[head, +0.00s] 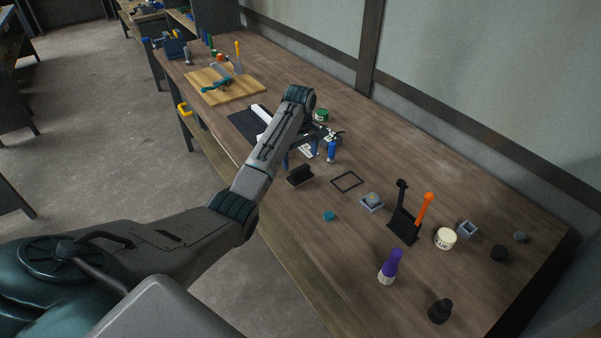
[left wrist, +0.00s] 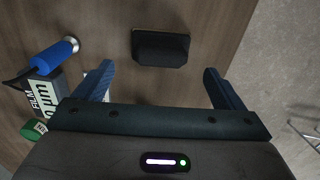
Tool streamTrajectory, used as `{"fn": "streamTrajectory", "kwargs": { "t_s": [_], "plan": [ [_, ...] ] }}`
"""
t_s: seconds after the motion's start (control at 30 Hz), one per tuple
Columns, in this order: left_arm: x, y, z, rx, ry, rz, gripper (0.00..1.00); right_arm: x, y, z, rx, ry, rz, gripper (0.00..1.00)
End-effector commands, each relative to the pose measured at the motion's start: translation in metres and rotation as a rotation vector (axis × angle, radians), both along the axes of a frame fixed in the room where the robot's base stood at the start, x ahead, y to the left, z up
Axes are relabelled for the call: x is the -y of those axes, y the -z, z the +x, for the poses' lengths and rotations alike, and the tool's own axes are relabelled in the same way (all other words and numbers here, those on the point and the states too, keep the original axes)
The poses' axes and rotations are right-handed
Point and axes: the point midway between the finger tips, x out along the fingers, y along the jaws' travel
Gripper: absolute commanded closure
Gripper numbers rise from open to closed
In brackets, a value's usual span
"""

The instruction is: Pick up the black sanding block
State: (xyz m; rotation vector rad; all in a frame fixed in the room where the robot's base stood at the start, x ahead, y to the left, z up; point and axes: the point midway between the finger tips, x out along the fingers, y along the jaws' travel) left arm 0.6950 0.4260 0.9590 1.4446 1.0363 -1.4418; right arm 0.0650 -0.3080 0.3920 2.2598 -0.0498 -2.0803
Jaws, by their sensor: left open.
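The black sanding block (head: 300,175) lies on the wooden workbench near its front edge. In the left wrist view the block (left wrist: 160,48) is a dark rounded slab just beyond the fingertips, lined up with the gap between them. My left gripper (head: 302,152) is above the bench, close behind the block in the head view and partly hidden by my forearm. In the left wrist view its two blue fingers (left wrist: 158,70) are spread wide with nothing between them. My right gripper is not in view.
A blue-handled tool (left wrist: 55,57) and a box marked FILM (left wrist: 45,95) lie left of the fingers in the wrist view. A thin black frame (head: 347,182) and a teal piece (head: 329,216) are near the block. A cutting board (head: 225,88) is further back.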

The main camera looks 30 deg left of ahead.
Motion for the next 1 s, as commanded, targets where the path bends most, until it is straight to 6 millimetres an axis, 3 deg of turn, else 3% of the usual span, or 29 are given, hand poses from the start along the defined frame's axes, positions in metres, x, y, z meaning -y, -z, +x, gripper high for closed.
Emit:
{"fn": "streamTrajectory", "kwargs": {
  "t_s": [0.17, 0.4, 0.73, 0.9, 1.0],
  "plan": [
    [0.000, 0.013, -0.002, -0.003, 0.000, -0.001, 0.09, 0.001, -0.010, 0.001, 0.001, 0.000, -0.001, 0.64],
    [0.001, 0.048, -0.004, -0.002, 0.000, 0.000, 0.09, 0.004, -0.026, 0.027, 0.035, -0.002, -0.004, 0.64],
    [0.001, 0.057, -0.004, 0.001, 0.000, 0.001, 0.09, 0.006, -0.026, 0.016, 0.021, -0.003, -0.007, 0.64],
    [0.000, 0.057, -0.004, 0.001, 0.000, 0.001, 0.42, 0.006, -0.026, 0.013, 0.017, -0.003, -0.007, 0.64],
    [0.000, 0.056, -0.004, 0.002, 0.000, 0.000, 0.46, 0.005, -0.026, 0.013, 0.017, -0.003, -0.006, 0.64]
  ]
}}
